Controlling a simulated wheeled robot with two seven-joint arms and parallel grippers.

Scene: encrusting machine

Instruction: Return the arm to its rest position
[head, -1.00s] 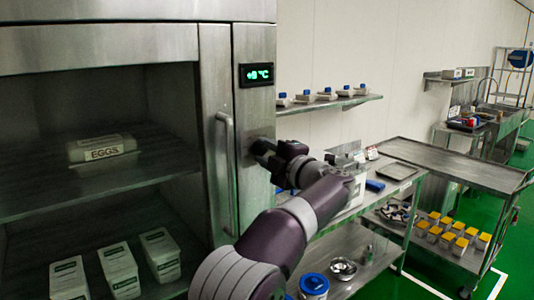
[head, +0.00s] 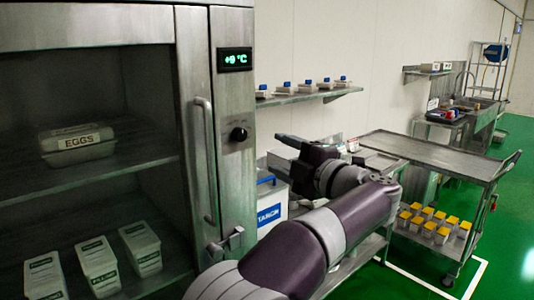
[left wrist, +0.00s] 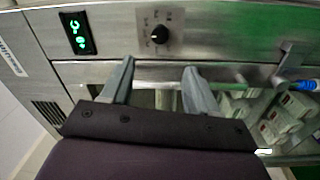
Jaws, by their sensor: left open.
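My left arm (head: 285,250) reaches up from the bottom of the head view. Its dark gripper (head: 283,158) is open and empty, in the air to the right of the steel cabinet. The cabinet's black knob (head: 238,134) is uncovered, with a clear gap between it and the gripper. In the left wrist view the two grey fingers (left wrist: 158,70) stand apart with nothing between them. The knob (left wrist: 160,34) shows beyond the fingertips. A lit green display (head: 234,59) above the knob appears to read +9 °C. My right gripper is not in view.
The cabinet (head: 190,130) has a long vertical handle (head: 205,160) and holds an eggs box (head: 78,143) and several white containers. A wall shelf (head: 310,97) is behind the gripper. A white bin (head: 270,205) and a steel cart (head: 430,155) stand at the right.

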